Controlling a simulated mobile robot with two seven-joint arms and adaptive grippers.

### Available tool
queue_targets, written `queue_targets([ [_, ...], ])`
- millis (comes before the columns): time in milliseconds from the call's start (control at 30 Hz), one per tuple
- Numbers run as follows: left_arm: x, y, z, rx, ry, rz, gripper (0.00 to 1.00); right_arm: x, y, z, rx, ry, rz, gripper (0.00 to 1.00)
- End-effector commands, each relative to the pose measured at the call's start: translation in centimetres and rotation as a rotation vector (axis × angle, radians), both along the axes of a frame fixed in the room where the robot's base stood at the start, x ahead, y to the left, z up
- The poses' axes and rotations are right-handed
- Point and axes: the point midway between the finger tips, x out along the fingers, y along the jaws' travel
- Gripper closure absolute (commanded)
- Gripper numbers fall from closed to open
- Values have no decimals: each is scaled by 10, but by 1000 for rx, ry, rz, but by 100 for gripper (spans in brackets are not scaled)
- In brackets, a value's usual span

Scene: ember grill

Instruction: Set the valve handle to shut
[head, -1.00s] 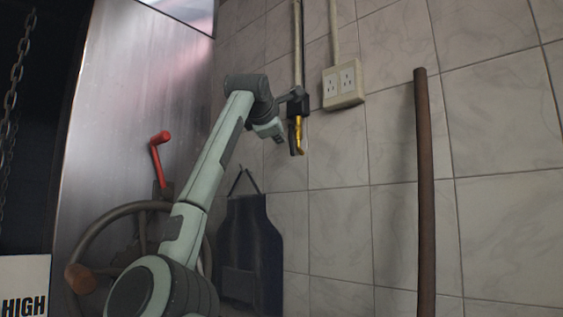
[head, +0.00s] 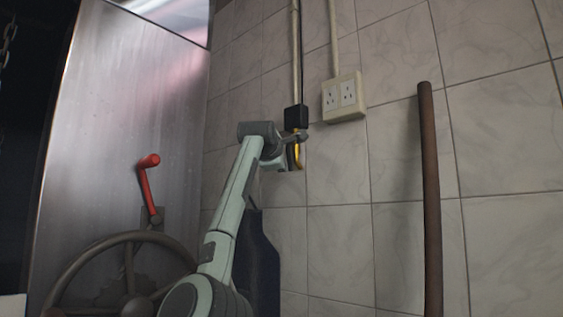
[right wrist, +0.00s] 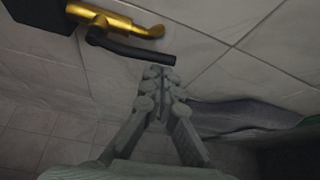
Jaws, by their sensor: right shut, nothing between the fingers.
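A brass valve spout (head: 297,156) hangs below a black box (head: 296,117) on the tiled wall. In the right wrist view the brass valve (right wrist: 105,18) shows clearly, with a black valve handle (right wrist: 130,48) running beside it, roughly along the spout. My right gripper (right wrist: 160,76) is shut and empty, its fingertips close to the free end of the handle; I cannot tell whether they touch. In the head view my right gripper (head: 298,137) covers part of the valve, and the handle is mostly hidden there. My left gripper is not in view.
A white outlet (head: 343,97) is on the wall right of the valve. A brown vertical pole (head: 430,200) stands further right. A steel panel with a red lever (head: 148,185) and a wheel (head: 75,262) is at left. A dark apron-like item (head: 257,262) hangs below.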

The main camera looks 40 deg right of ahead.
Motion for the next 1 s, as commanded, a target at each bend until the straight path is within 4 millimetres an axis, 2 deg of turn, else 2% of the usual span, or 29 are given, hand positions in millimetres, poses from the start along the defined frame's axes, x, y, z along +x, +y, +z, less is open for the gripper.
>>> queue_targets([
  [467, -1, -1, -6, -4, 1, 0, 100, 3, -4, -1, 0, 0, 1, 100],
  [1000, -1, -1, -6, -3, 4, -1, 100, -5, -4, 0, 0, -1, 1, 100],
])
